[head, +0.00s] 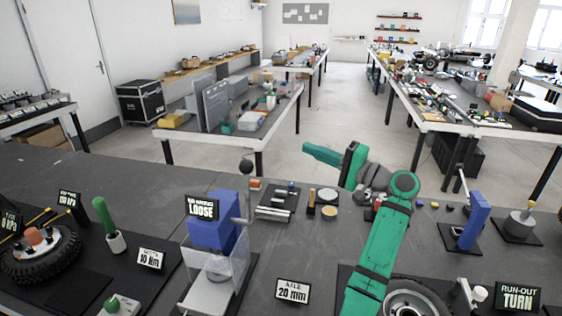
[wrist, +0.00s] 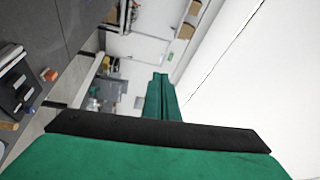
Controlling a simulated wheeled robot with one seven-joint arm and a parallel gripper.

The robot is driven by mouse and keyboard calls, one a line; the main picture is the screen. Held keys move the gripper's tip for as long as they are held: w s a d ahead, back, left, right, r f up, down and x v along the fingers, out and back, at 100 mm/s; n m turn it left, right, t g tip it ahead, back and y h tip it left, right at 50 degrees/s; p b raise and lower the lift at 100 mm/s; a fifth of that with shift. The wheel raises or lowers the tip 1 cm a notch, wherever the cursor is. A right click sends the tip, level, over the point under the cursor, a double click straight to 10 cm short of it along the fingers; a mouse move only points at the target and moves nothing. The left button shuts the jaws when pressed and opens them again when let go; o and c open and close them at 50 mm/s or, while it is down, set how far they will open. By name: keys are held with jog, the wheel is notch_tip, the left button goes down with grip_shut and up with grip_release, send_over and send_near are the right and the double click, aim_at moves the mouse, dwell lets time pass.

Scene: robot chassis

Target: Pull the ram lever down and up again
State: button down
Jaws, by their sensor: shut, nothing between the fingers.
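The ram lever (head: 248,195) is a thin grey rod with a black ball knob (head: 246,167) at its top. It stands upright at the right side of a blue press (head: 212,234) with a clear guard. A sign (head: 201,208) reading LOOSE hides part of the press top. My green gripper (head: 308,149) is raised over the bench's far side, to the right of the knob and apart from it, pointing left. In the wrist view its fingers (wrist: 160,80) are together and empty. The lever cannot be made out in the wrist view.
Small parts and a tray (head: 277,200) lie right of the lever. A blue stand (head: 470,226) is at right. The aisle beyond the bench is clear.

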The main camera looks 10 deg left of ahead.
jog(key=s+a+f+n+g, duration=0.1)
jog(key=s+a+n+g, duration=0.2)
jog(key=a+g, duration=0.1)
jog(key=shift+a+f, duration=0.3)
jog(key=shift+a, duration=0.45)
jog(key=shift+s+a, duration=0.1)
jog(key=s+a, duration=0.1)
jog(key=a, duration=0.8)
jog(key=shift+s+f, duration=0.2)
jog(key=shift+s, duration=0.15)
jog(key=shift+s+a, duration=0.1)
jog(key=shift+a, duration=0.05)
